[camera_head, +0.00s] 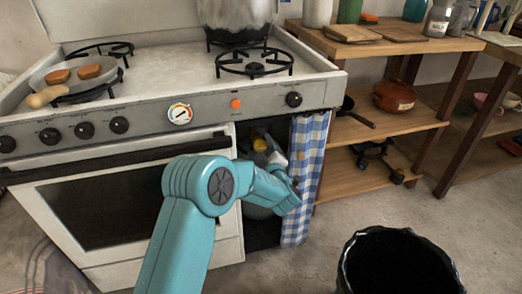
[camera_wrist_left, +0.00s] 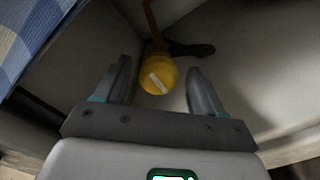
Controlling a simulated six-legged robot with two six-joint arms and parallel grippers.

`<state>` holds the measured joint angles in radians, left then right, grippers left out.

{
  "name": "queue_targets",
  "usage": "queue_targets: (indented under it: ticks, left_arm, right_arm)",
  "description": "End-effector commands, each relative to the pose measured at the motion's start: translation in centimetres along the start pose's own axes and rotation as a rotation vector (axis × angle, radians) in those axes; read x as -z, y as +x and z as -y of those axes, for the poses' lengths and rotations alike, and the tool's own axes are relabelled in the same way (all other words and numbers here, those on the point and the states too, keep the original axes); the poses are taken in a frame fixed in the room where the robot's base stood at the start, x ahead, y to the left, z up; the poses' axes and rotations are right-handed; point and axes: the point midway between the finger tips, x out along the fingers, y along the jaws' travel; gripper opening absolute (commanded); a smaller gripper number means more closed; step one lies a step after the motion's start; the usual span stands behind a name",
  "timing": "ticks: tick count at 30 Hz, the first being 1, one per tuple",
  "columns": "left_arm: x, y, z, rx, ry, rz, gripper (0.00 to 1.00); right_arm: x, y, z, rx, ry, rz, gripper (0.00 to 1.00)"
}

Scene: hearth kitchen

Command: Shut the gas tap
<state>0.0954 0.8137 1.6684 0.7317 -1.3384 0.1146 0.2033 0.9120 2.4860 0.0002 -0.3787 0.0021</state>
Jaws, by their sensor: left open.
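The gas tap is a round yellow knob (camera_wrist_left: 158,78) with a slanted white bar on its face, in the middle of the left wrist view. In the head view the yellow knob (camera_head: 259,145) shows small in the dark opening beside the oven. My left gripper (camera_head: 274,158) reaches into this opening, partly hidden by its own arm. In the wrist view its two open fingers stand left and right of the knob, with a gap on each side. I cannot tell how deep the knob sits between them. My right gripper is not in view.
A blue checked curtain (camera_head: 303,185) hangs at the right edge of the opening and shows at the upper left of the wrist view. The white stove (camera_head: 150,105) stands over the opening. A black bin (camera_head: 362,255) is at the lower right. Wooden shelves (camera_head: 400,125) stand right.

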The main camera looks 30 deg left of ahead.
Motion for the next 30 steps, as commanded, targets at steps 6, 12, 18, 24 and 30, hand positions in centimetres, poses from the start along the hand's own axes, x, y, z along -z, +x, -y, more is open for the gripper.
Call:
queue_targets:
  ticks: [6,12,18,24,30]
  left_arm:
    - [-0.11,1.12,-0.08,-0.001,0.001,0.002,0.69]
    - [-0.08,1.13,-0.10,-0.001,0.001,0.002,0.69]
    - [-0.07,1.11,-0.09,-0.001,0.000,0.002,0.13]
    - [-0.06,1.10,-0.09,0.000,0.008,0.002,0.13]
    - [0.02,1.09,-0.18,0.000,0.067,0.002,0.13]
  right_arm:
    - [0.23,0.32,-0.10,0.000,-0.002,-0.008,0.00]
    - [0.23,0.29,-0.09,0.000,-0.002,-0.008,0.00]
    - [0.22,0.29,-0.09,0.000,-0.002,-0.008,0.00]
    - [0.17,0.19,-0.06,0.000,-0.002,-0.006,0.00]
    - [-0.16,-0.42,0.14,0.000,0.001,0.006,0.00]
